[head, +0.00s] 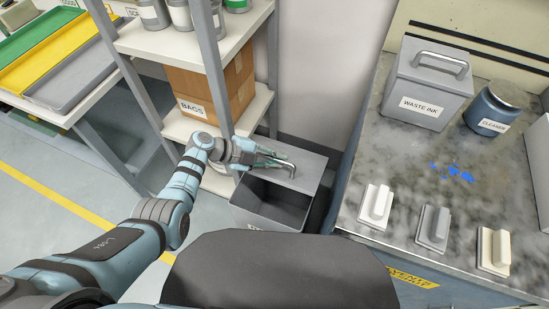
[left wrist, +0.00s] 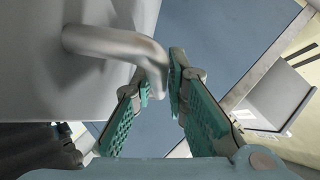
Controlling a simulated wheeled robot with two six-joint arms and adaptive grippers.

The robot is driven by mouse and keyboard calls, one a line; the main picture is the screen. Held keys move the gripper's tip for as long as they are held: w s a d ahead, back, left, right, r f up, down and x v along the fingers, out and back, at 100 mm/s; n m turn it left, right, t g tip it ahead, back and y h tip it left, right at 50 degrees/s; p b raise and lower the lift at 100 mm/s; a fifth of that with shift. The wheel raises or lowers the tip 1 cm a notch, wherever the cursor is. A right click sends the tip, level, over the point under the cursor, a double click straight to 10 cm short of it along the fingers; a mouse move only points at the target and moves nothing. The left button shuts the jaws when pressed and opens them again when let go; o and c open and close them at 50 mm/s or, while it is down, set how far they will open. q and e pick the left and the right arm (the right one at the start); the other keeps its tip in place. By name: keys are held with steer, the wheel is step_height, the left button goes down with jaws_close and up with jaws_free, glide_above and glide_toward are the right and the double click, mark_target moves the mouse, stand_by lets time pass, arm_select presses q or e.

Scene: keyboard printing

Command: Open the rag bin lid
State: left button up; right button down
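The rag bin (head: 268,212) is a grey box on the floor between the shelf and the bench. Its front part is open and shows a dark, empty-looking inside. Its grey lid (head: 308,172) is at the back of the opening, with a bent metal handle (head: 291,166) on top. My left gripper (head: 279,160) is at this handle. In the left wrist view, the end of the handle (left wrist: 115,44) lies between the green fingertips (left wrist: 160,83), which are drawn in close around it. Whether both fingers press on it is hard to see. My right gripper is not in view.
The bench (head: 395,165) on the right holds a WASTE INK box (head: 428,88), a CLEANER tub (head: 495,108) and several small blocks. A wall is behind the bin.

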arm_select(q)
steer(key=shift+o, duration=1.3)
steer(key=shift+a+r, duration=0.1)
steer(key=v, duration=1.2)
